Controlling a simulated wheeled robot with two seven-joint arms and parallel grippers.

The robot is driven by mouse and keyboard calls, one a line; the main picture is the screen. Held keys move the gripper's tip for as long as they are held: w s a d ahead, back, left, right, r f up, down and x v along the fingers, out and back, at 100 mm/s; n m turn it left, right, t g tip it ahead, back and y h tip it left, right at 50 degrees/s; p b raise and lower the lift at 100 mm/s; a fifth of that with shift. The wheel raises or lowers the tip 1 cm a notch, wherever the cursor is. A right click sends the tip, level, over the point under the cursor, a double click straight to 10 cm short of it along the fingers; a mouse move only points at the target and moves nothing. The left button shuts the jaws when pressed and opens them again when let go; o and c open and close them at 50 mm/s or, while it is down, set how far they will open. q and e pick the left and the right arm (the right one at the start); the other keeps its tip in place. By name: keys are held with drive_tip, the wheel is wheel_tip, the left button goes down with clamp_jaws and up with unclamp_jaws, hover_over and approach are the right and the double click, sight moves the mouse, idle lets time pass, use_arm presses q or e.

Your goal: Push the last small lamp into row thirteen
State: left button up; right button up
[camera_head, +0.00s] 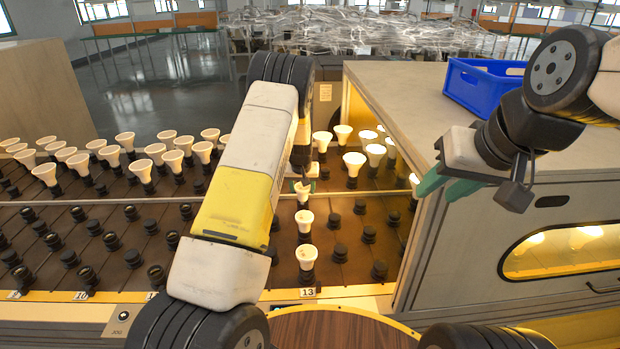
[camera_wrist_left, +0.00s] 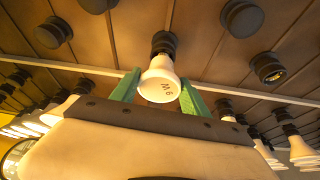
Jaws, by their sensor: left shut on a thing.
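A small white lamp (camera_wrist_left: 160,82) marked "9 W" is between the green fingers of my left gripper (camera_wrist_left: 159,92) in the left wrist view. Its narrow end meets a black socket (camera_wrist_left: 165,42); I cannot tell how deep it sits. In the head view my left gripper (camera_head: 303,183) is over row thirteen, partly hidden by my arm, with the lamp (camera_head: 303,189) below it. Two more small lamps stand upright nearer in this row, one in the middle (camera_head: 305,218) and one in front (camera_head: 306,254), behind the "13" label (camera_head: 308,292). My right gripper (camera_head: 448,184) is open and empty beside the cabinet.
Several lamps stand in sockets to the left (camera_head: 140,168) and others glow under the cabinet (camera_head: 354,160). Empty black sockets (camera_head: 340,252) flank row thirteen. A blue crate (camera_head: 485,85) sits on the cabinet top (camera_head: 420,105). A round wooden surface (camera_head: 340,330) is in front.

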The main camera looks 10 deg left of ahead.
use_arm(q)
drive_tip(key=shift+f, duration=0.45)
drive_tip(key=o, duration=1.5)
drive_tip(key=shift+c, duration=0.2)
drive_tip(key=v, duration=0.8)
